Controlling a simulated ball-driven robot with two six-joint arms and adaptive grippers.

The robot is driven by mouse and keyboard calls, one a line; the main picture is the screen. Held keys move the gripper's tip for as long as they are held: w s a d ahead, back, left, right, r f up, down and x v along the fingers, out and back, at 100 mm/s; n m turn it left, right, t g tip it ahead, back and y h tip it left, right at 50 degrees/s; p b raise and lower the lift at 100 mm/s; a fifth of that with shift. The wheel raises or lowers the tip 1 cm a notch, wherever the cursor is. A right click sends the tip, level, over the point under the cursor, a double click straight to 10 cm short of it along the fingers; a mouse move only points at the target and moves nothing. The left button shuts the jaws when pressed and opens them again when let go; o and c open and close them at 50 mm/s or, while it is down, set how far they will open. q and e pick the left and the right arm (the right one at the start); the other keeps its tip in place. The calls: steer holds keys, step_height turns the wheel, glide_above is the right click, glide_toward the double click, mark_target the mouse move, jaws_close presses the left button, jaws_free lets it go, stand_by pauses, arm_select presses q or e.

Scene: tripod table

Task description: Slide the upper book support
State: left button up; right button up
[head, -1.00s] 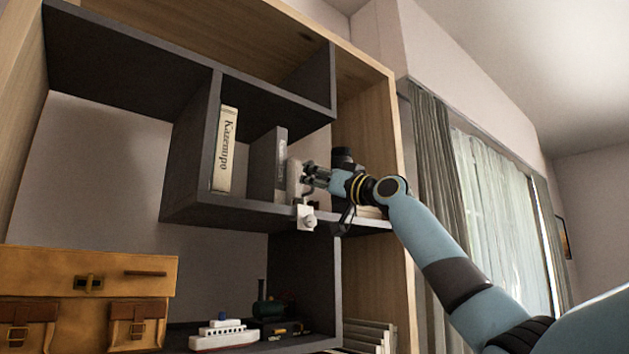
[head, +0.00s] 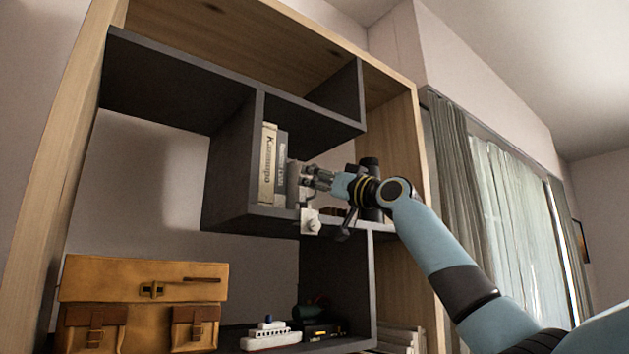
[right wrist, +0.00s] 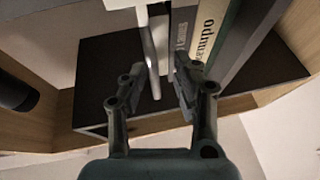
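The upper book support is a pale upright plate (head: 293,185) with a white clamp block (head: 311,222) at the edge of the upper shelf. In the right wrist view the plate (right wrist: 158,40) stands between my fingers. My right gripper (head: 306,178) reaches in from the right, at the plate. Its fingers (right wrist: 158,78) are spread on both sides of the plate, with a visible gap on the right. A white book (head: 268,165) and a thinner grey book (head: 281,160) stand upright together, left of the plate. My left gripper is not in view.
A dark shelf panel (head: 320,128) lies above the books. A dark round object (head: 371,180) stands behind my wrist. Below are a tan briefcase (head: 142,290), a toy ship (head: 270,336) and more books (head: 400,338). The shelf's wooden right side (head: 400,270) is near my arm.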

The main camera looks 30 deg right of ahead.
steer(key=shift+s+d+f, duration=0.1)
steer(key=shift+d+f, duration=0.05)
steer(key=shift+f, duration=0.05)
steer(key=v, duration=1.1)
steer(key=shift+s, duration=0.3)
